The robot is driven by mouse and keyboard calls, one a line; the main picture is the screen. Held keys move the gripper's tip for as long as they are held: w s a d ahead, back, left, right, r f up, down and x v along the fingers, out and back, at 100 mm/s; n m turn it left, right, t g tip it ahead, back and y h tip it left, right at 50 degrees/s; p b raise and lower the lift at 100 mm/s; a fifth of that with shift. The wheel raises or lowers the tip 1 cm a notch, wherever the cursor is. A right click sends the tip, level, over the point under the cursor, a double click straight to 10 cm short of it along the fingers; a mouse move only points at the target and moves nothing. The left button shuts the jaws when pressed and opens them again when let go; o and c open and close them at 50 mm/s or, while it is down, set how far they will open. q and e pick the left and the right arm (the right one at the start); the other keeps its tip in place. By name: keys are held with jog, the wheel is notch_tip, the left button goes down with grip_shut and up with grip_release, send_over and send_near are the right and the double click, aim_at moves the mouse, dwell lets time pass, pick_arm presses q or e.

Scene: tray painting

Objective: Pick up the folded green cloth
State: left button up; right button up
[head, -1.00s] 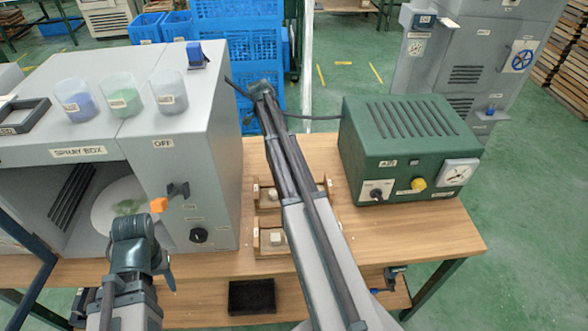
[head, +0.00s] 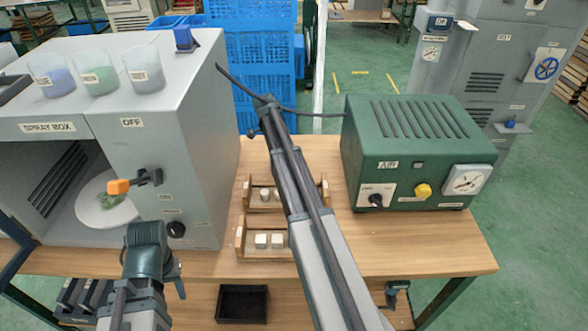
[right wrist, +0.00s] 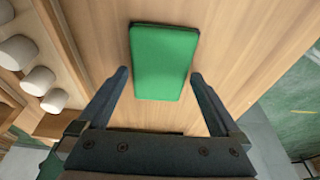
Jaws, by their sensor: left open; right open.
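The folded green cloth (right wrist: 163,62) is a flat green rectangle on the wooden table in the right wrist view. My right gripper (right wrist: 160,76) is open and empty, with its fingers spread on either side of the cloth's near end. Whether the fingers are at table height I cannot tell. In the head view the cloth does not show, and my right arm covers part of the table. My left gripper (head: 168,275) is in front of the spray box, low at the left; it holds nothing that I can see.
A green air unit (head: 415,150) stands at the right. Wooden trays (head: 240,240) with pale blocks sit between them. Bare tabletop (head: 400,240) lies at the front right.

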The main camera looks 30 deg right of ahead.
jog(key=shift+f, duration=0.35)
jog(key=shift+a+r, duration=0.1)
jog(key=shift+c, duration=0.7)
jog(key=c, duration=0.9)
pick_arm(q)
jog(key=shift+f, duration=0.25)
pick_arm(e)
jog(key=shift+c, duration=0.2)
pick_arm(q)
jog(key=shift+r, duration=0.1)
pick_arm(e)
jog(key=shift+r, duration=0.15)
